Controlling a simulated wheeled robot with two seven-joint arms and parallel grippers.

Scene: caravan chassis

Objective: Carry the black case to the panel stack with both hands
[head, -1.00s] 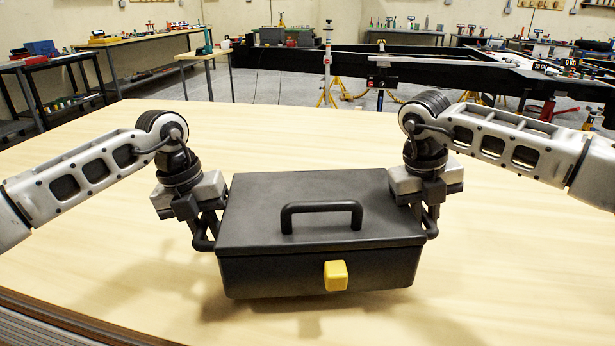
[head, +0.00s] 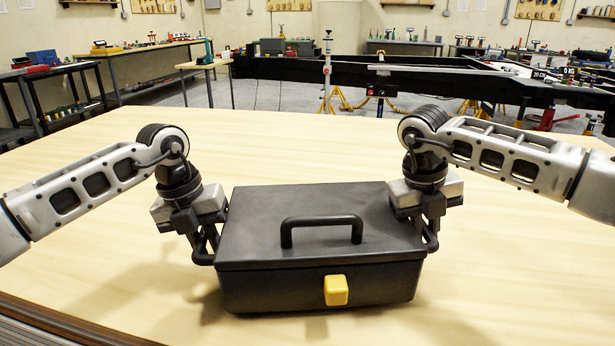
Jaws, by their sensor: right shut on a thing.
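The black case (head: 320,290) has a dark arched handle (head: 320,222) on its lid and a yellow latch (head: 336,291) on its front. It is upright and close over the broad pale wood top, likely the panel stack (head: 500,255). A shadow lies under it; I cannot tell whether it touches the wood. My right gripper (head: 428,240) is shut on the case's right end. My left gripper (head: 207,250) is at the left end, its fingers against or beside the wall; their closure is partly hidden.
The pale top is clear around the case, with a dark edge (head: 60,325) at the lower left. Beyond it stand a black chassis frame (head: 455,82) with yellow supports, a small table (head: 205,66) and workbenches (head: 150,55) along the wall.

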